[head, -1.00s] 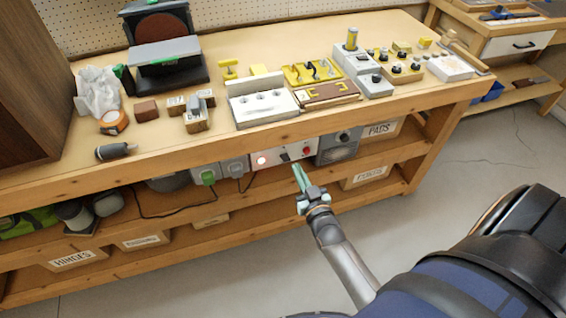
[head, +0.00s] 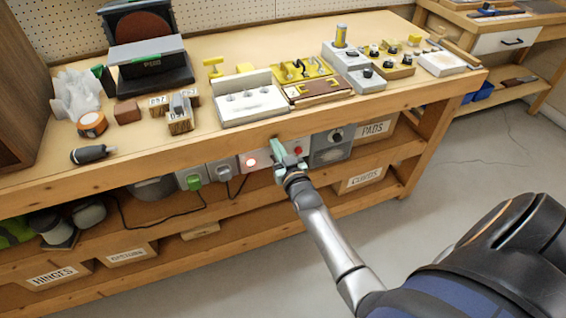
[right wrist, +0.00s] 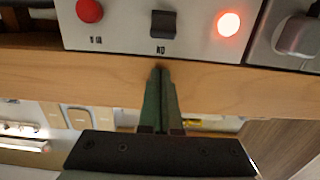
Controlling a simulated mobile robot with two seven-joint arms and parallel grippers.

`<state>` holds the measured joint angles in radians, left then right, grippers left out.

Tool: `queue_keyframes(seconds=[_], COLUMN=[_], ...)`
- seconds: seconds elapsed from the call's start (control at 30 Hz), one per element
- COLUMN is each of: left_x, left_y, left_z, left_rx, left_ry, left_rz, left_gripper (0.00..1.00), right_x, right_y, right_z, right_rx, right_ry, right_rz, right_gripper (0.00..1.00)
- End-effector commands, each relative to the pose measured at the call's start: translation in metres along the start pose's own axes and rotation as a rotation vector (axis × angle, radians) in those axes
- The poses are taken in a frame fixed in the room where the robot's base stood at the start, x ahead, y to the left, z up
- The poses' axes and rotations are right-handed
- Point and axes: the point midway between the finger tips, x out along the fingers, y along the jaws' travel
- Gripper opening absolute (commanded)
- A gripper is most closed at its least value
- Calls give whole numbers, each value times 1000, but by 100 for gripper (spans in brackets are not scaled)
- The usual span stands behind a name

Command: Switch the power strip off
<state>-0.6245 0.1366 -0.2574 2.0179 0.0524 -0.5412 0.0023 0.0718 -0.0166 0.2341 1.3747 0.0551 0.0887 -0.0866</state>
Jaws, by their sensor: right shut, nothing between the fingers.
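The power strip (head: 263,168) is a pale panel under the front edge of the bench top. Its round lamp (head: 251,162) glows red, as it also does in the right wrist view (right wrist: 228,23). A black rocker switch (right wrist: 163,24) sits mid-panel, with a red button (right wrist: 90,10) beside it. In the head view my right gripper (head: 277,146) covers the switch. In the right wrist view the gripper (right wrist: 160,72) is shut and empty, its green fingertips pointing at the switch. I cannot tell whether they touch the panel. My left gripper is not in view.
A green plug (head: 193,182) and a grey plug (head: 223,171) sit left of the lamp. A grey box with a dial (head: 331,147) is to the right. The bench's wooden front edge (head: 150,165) overhangs the panel. Labelled bins stand on the shelves below.

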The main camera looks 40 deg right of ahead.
Motion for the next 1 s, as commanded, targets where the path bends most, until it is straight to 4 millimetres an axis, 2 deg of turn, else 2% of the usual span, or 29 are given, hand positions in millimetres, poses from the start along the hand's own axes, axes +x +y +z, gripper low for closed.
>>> queue_keyframes(seconds=[0.03, 0.23, 0.4, 1.0], left_x=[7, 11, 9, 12], left_y=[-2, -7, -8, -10], left_z=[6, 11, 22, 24], left_rx=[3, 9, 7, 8], left_ry=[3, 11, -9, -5], left_rz=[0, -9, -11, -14], left_gripper=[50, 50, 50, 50], right_x=[-6, -13, -16, -17], right_y=[0, 0, 0, 0], right_z=[19, 34, 38, 40], right_rx=[-1, -1, -1, -1], right_ry=[-9, -6, -5, 9], right_rz=[0, 0, 0, 0], right_gripper=[0, 0, 0, 0])
